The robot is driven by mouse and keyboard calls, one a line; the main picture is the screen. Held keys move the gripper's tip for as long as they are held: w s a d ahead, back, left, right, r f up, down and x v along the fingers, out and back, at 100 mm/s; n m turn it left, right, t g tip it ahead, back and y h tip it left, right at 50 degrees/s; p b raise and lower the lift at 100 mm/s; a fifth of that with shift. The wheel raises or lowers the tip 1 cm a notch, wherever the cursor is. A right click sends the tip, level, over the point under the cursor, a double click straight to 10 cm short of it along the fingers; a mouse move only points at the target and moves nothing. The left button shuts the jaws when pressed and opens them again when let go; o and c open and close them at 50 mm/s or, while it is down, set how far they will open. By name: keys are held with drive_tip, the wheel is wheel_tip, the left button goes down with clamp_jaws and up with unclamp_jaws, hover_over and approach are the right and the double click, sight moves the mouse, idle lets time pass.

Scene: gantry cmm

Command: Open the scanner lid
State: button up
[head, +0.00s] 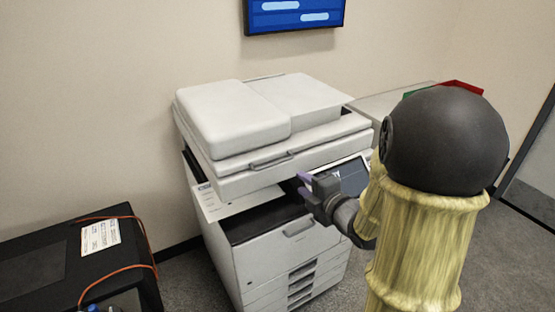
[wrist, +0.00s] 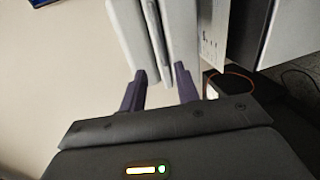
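The scanner lid (head: 235,115) is the off-white top of a large white copier (head: 215,255). It lies closed in the head view. A lid handle (head: 270,160) runs along its front edge. My gripper (head: 303,183) is in front of the copier, right of and lower than the handle, near the control panel. In the wrist view my gripper (wrist: 160,80) has two purple fingers spread apart with nothing visible between them. The pale side-on layers of the copier top (wrist: 150,35) show beyond the fingertips. Contact with the copier cannot be told.
A control panel (head: 350,178) is right of my gripper. A black case (head: 60,265) with orange cables stands at the lower left. A cabinet (head: 385,102) with red and green items is behind my arm. A wall screen (head: 293,14) hangs above the copier.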

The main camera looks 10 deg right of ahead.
sight(275, 164)
drive_tip(key=p+x, duration=0.8)
drive_tip(key=x, duration=0.6)
drive_tip(key=shift+w+p, duration=0.3)
clamp_jaws()
